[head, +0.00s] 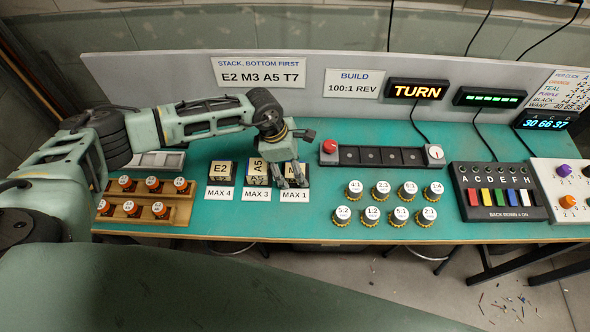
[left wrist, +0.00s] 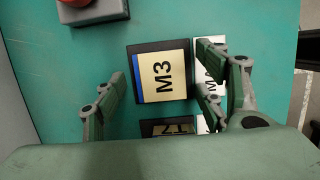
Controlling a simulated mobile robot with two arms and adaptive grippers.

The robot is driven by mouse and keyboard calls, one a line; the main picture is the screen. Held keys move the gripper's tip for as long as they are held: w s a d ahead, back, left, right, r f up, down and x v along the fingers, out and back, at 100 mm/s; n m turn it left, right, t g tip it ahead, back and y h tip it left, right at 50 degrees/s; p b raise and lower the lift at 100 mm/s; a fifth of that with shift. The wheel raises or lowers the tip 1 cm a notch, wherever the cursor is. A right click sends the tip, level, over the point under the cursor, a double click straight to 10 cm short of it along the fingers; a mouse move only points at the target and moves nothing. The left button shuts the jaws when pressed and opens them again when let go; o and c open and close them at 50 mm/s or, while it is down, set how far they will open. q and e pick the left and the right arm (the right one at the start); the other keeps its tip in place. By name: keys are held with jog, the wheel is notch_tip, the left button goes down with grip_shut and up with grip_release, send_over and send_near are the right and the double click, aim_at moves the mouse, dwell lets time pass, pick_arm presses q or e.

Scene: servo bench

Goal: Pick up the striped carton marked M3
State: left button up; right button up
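The carton marked M3 (left wrist: 163,77) shows from above in the left wrist view, with a cream top, dark edges and a blue stripe along one side. In the head view it (head: 289,172) is largely hidden behind my left gripper (head: 293,180), above the MAX 1 label. My left gripper is open, with its fingers on either side of the carton in the left wrist view (left wrist: 161,82). A gap shows between the left finger and the carton; contact on the other side is unclear. My right gripper is not in view.
Cartons E2 (head: 221,171) and A5 (head: 257,168) stand to the left. Another carton (left wrist: 166,128) lies close beside M3, partly hidden. A rail with a red knob (head: 328,147) is at the right. Several round-capped pieces (head: 382,188) stand further right.

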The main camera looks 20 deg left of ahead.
pick_arm(q)
jog(key=c, duration=1.1)
jog(key=shift+c, duration=0.2)
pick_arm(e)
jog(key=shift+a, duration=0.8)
